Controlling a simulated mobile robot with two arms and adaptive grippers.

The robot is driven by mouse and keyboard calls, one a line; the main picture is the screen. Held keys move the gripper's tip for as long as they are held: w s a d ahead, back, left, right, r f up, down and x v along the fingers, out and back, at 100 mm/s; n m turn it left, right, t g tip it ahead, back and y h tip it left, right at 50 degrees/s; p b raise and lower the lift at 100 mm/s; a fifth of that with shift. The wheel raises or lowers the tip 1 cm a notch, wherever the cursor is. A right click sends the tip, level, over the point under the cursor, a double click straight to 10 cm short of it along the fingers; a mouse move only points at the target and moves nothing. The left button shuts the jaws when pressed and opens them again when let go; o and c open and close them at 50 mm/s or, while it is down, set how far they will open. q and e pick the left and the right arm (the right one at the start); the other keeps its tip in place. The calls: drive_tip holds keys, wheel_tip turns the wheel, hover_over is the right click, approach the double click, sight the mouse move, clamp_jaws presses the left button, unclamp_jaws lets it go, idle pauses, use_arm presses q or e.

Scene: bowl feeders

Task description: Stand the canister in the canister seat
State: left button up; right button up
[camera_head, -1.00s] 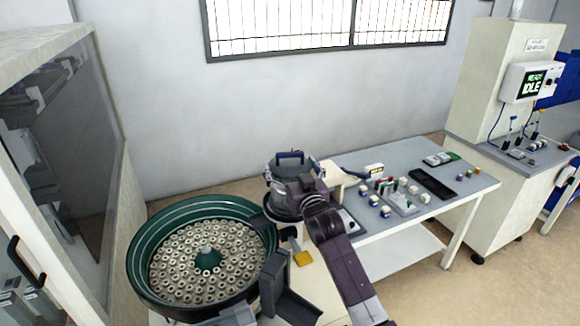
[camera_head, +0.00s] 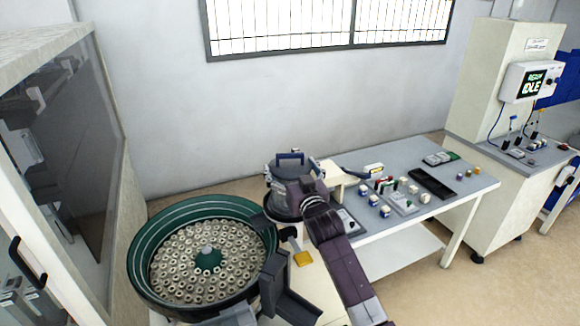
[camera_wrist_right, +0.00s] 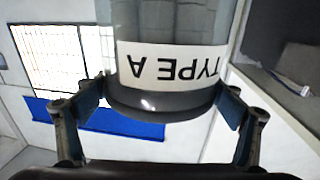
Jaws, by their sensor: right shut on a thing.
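The canister (camera_head: 284,184) is a grey, see-through cylinder with a dark lid and blue handle, upright in the head view. In the right wrist view it shows a white "TYPE A" label, upside down in the picture, and a dark end band (camera_wrist_right: 165,106). My right gripper (camera_head: 301,190) is shut on its side, with a finger on each side in the right wrist view (camera_wrist_right: 164,100). A dark round rim, possibly the canister seat (camera_head: 277,212), shows just under the canister. I cannot tell whether the two touch. My left gripper is not in view.
A green bowl feeder (camera_head: 145,270) full of small round parts stands left of the canister. Dark chute parts (camera_head: 290,304) and a yellow pad (camera_head: 303,258) are close below. A grey table (camera_head: 400,160) with small parts and a black tray (camera_head: 432,183) is to the right.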

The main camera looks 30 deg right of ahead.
drive_tip(key=shift+f+b, duration=0.45)
idle(0.6)
drive_tip(key=o, duration=1.8)
drive_tip(key=shift+s+f, duration=0.1)
drive_tip(key=shift+f, duration=0.1)
drive_tip(key=shift+s+a+r+p, duration=0.1)
drive_tip(key=shift+s+a+p, duration=0.05)
drive_tip(key=shift+s+p, duration=0.4)
drive_tip(key=shift+s+a+r+p, duration=0.15)
drive_tip(key=shift+s+p, duration=0.2)
drive_tip(key=shift+s, duration=0.4)
drive_tip(key=p, duration=0.4)
approach(293, 175)
drive_tip(key=w+d+f, duration=0.1)
drive_tip(key=w, duration=0.2)
drive_tip(key=shift+w+d+f, duration=0.15)
drive_tip(key=shift+w+f, duration=0.05)
